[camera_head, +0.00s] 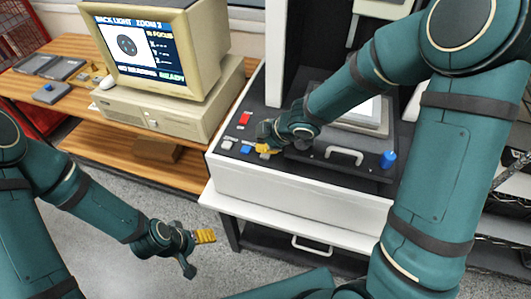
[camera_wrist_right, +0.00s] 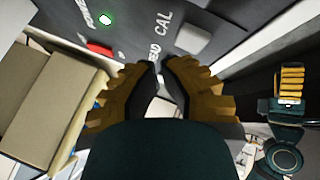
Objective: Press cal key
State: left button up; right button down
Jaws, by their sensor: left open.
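The light grey cal key (camera_wrist_right: 190,38) sits beside the CAL label (camera_wrist_right: 163,22) on the dark panel, ahead and right of my fingertips in the right wrist view. In the head view it appears to be the pale key (camera_head: 227,143) at the panel's front left corner. My right gripper (camera_head: 264,149) is over the panel, right of the blue key (camera_head: 246,149). Its yellow fingers (camera_wrist_right: 157,66) nearly meet at the tips, with nothing seen between them, near the READ label. They look apart from the cal key. My left gripper (camera_head: 205,237) is open and empty over the floor.
A red key (camera_head: 244,118) lies behind the pale and blue keys. A stage with a handle (camera_head: 344,156) and a blue knob (camera_head: 388,160) are to the right. A beige computer (camera_head: 165,100) stands on the wooden bench at left. A green light (camera_wrist_right: 105,18) glows on the panel.

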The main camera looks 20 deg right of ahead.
jog(key=shift+f, duration=0.1)
jog(key=shift+f+b, duration=0.35)
jog(key=shift+b, duration=0.05)
jog(key=shift+f, duration=0.15)
dwell(0.5)
